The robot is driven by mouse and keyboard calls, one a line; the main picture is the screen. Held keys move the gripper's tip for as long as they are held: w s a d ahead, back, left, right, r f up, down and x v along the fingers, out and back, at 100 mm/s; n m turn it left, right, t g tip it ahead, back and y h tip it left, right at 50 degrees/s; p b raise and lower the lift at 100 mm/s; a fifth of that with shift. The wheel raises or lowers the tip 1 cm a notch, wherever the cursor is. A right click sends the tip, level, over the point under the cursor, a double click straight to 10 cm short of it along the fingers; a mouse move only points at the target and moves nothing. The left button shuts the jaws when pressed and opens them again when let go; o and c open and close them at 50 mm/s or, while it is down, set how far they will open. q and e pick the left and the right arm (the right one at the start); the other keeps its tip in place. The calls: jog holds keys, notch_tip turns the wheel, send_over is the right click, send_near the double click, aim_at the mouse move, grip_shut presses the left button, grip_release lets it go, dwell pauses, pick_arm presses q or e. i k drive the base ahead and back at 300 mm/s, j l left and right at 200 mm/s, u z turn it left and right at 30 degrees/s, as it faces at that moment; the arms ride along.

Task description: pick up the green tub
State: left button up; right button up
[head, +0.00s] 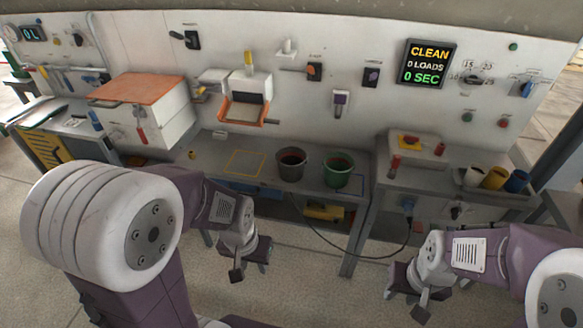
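The green tub (338,170) stands upright on the grey bench top (210,160), near the right end of its left section. Neither touches a tub.
A yellow outlined square (246,163) on the bench is empty. A white box with an orange lid (143,97) stands left. White, yellow and blue cups (495,178) stand at the right. A black cable (350,254) hangs below the bench front. The wall display (429,63) reads CLEAN, 0 LOADS, 0 SEC.

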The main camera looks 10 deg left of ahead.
aim_at(338, 166)
jog(key=i, duration=0.5)
jog(key=i+l+u, duration=0.1)
jog(key=i, duration=0.35)
jog(key=i+j+z, duration=0.1)
jog(key=i, duration=0.2)
